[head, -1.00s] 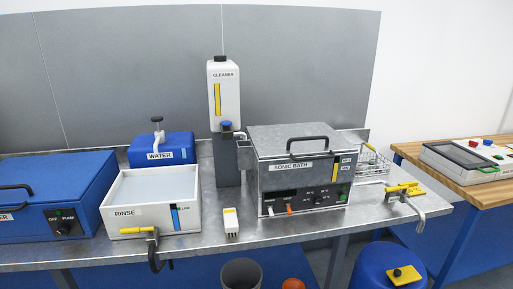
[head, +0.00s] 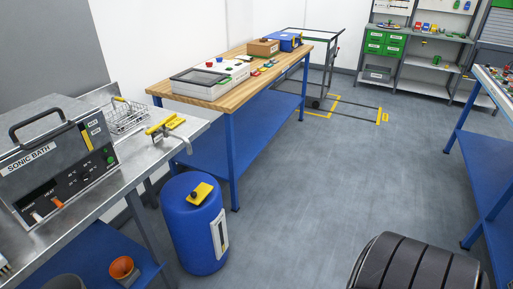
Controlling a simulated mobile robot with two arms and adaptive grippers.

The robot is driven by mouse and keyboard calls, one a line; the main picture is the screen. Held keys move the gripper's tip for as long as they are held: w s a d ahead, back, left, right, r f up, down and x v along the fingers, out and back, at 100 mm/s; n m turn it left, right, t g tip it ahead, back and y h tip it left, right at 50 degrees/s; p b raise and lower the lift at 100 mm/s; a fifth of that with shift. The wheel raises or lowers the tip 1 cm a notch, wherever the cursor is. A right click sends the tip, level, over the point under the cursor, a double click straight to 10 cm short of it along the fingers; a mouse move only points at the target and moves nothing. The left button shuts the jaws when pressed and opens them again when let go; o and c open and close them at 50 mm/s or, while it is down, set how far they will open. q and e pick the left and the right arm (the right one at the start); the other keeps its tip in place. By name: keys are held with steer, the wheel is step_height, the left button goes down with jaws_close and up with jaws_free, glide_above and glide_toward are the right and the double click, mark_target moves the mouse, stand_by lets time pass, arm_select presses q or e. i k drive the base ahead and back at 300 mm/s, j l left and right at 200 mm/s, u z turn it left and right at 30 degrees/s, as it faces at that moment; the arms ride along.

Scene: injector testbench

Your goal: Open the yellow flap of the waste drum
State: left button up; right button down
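The blue waste drum (head: 190,235) stands on the floor just past the right end of the metal bench. Its yellow flap (head: 200,193) lies flat on the lid and looks closed, with a small dark knob on it. A pale vertical strip runs down the drum's right side. Neither gripper shows in the head view.
The metal bench (head: 160,150) with the sonic bath (head: 60,160) and a yellow-handled drain tap (head: 165,125) is close to the drum's left. A wooden-topped table (head: 215,97) stands behind. Open grey floor (head: 310,190) lies right of the drum. A dark ribbed rounded object is at lower right.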

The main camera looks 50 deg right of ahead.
mark_target(200, 193)
steer(key=z, duration=0.95)
steer(key=k+l, duration=0.05)
